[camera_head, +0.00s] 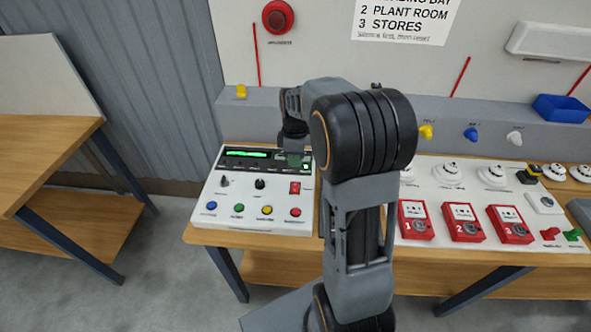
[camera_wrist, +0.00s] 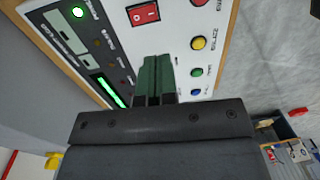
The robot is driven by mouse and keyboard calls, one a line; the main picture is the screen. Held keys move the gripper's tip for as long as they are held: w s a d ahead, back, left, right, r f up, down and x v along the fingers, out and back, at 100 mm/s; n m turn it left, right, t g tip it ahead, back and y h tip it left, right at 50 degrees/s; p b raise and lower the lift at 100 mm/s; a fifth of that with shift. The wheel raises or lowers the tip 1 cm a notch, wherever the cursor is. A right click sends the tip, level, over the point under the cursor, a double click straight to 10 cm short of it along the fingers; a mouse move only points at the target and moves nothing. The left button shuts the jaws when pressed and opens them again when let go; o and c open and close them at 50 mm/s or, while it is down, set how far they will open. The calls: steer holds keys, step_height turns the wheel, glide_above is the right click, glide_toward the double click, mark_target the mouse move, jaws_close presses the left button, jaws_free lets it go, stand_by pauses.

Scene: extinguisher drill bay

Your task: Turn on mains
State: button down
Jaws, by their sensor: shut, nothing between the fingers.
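A red rocker switch (camera_head: 295,187) sits at the right of the white control panel (camera_head: 225,215), below the dark display strip. It shows close up in the wrist view (camera_wrist: 143,14) with white marks; which side is pressed I cannot tell. A green display (camera_head: 247,153) is lit, and a round green lamp (camera_wrist: 78,12) glows in the wrist view. My gripper (camera_wrist: 156,62) has its dark green fingers together and empty, over the panel and apart from the rocker in the picture.
The panel has dark knobs (camera_head: 260,184) and a row of blue, green, yellow (camera_head: 267,210) and red buttons. Red call points (camera_head: 415,219) and white detectors stand right of my arm. A blue bin (camera_head: 561,108) sits on the ledge.

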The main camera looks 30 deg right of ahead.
steer(key=shift+s+a+r, duration=0.1)
steer(key=shift+r, duration=0.85)
steer(key=s+a+r+m+t, duration=0.2)
steer(key=s+a+r+m, duration=0.1)
steer(key=s+m, duration=0.3)
steer(key=s+a+r+m+t, duration=0.3)
steer(key=s+a+m, duration=0.2)
steer(key=s, duration=0.4)
steer(key=shift+s+a+m, duration=0.35)
steer(key=shift+a+m, duration=0.05)
steer(key=shift+f, duration=0.1)
